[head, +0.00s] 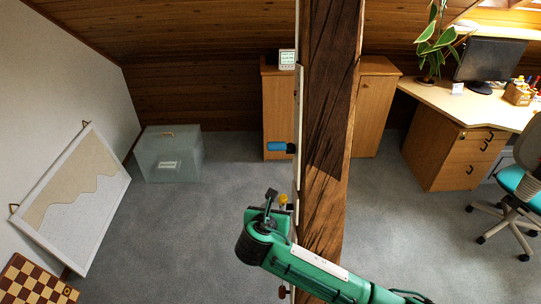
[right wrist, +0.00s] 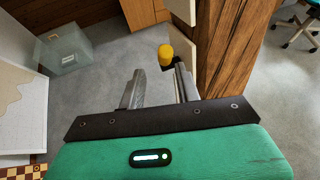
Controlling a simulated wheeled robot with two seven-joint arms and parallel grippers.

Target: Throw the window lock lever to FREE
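A timber post (head: 330,120) stands upright in the head view, with a pale board (head: 298,130) along its left side. A lever with a blue grip (head: 277,147) sticks out left from the board. Lower down is a yellow knob (head: 283,199); it also shows in the right wrist view (right wrist: 180,49), on a dark mount. I cannot tell which one is the window lock lever, and no FREE marking is legible. My right gripper (head: 272,198) is open and empty, beside the yellow knob; in the wrist view the knob lies just beyond the fingertips (right wrist: 160,72). My left gripper is out of view.
A reddish-brown knob (head: 282,292) sits low by the post. A small white display (head: 287,58) is near the board's top. A wooden cabinet (head: 276,110) stands behind. A grey-green box (head: 170,155) and leaning board (head: 75,205) are left; a desk (head: 455,104) is right. Floor between is clear.

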